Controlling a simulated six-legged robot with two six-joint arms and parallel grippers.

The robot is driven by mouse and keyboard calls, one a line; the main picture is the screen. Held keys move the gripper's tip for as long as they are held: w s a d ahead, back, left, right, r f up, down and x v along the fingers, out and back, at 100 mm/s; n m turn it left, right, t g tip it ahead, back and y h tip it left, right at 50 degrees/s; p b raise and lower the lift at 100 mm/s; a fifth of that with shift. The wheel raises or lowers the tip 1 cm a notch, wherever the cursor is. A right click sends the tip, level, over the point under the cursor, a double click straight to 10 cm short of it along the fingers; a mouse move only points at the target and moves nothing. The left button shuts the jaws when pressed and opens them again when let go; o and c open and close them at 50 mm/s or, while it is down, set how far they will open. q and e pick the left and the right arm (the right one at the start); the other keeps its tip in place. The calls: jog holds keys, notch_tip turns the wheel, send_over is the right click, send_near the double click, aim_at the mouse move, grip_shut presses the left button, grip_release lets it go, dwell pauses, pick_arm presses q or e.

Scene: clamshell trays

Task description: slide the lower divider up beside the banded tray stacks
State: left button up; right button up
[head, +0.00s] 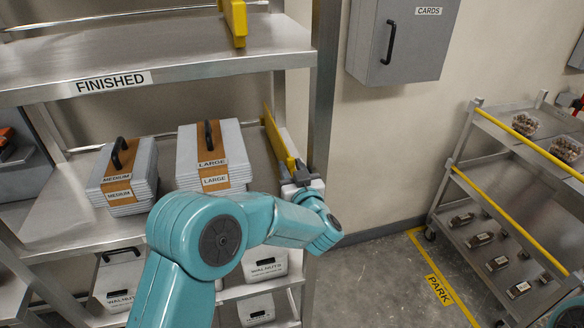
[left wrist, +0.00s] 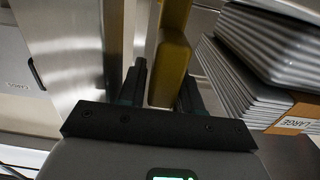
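The lower divider (head: 276,136) is a yellow upright plate on the middle shelf, to the right of the banded tray stacks. One grey stack with a brown band is labelled LARGE (head: 238,154); another, further left, is labelled MEDIUM (head: 140,170). A gap lies between the large stack and the divider. My left gripper (head: 296,170) is at the divider's near end. In the left wrist view my left gripper (left wrist: 163,88) has one finger on each side of the yellow divider (left wrist: 172,62); whether both press on it is unclear. My right gripper is out of view.
A steel shelf post (head: 323,90) stands just right of my left gripper. Another yellow divider (head: 236,20) is on the FINISHED shelf above. WALNUTS boxes (head: 268,264) sit below. A wheeled cart (head: 470,212) stands at right, with open floor between.

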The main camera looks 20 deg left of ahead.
pick_arm(q)
grip_shut()
jog(key=s+a+b, duration=0.1)
jog(key=s+a, duration=0.1)
jog(key=a, duration=0.1)
jog(key=shift+a+f+b, duration=0.1)
jog(key=shift+a+b, duration=0.05)
jog(key=shift+b, duration=0.2)
jog(key=shift+s+a, duration=0.15)
grip_release()
